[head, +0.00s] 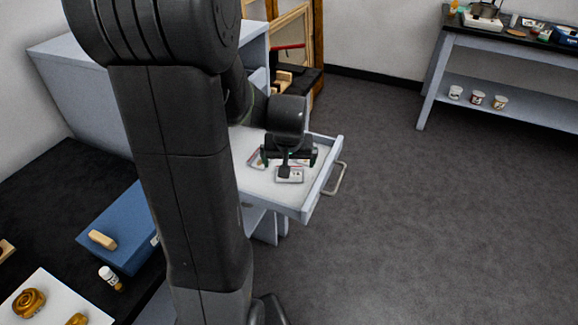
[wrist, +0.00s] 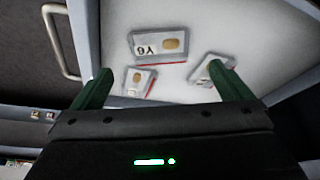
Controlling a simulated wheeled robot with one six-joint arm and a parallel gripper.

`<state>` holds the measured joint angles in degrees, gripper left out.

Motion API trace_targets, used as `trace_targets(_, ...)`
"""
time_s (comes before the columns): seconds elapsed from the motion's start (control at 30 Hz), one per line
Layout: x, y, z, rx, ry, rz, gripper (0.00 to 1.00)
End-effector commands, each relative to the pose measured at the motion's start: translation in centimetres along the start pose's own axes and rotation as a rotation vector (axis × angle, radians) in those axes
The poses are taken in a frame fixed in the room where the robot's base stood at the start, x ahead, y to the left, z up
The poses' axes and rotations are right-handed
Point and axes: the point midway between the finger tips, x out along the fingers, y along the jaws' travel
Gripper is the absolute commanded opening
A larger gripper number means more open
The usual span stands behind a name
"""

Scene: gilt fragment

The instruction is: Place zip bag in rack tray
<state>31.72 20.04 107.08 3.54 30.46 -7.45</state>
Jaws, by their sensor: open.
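The rack tray (head: 322,145) is a pale drawer pulled out from a grey cabinet; its white floor also fills the wrist view (wrist: 265,30). Three small clear zip bags with labels lie in it: a larger one marked Y6 (wrist: 158,44), a smaller one (wrist: 138,82) nearer my gripper, and one at the right (wrist: 207,72), partly hidden by the right finger. In the head view one bag (head: 290,176) shows below the gripper. My gripper (wrist: 161,67) is open over the tray, pointing down, with nothing held; it also shows in the head view (head: 287,160). I cannot tell whether the fingers touch any bag.
The tray has raised walls and a front handle (head: 338,178). A blue box (head: 120,225) with a tan-handled item on it stands on the dark bench at left. A shelved table (head: 500,90) stands at the back right. The floor at right is clear.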

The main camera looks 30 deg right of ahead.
Motion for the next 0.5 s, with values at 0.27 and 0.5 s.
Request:
trace_targets(0.27,-4.5,0.0,-0.1,0.001,0.003,0.000,0.98)
trace_targets(0.5,-5.9,0.0,0.0,0.001,0.000,0.000,0.98)
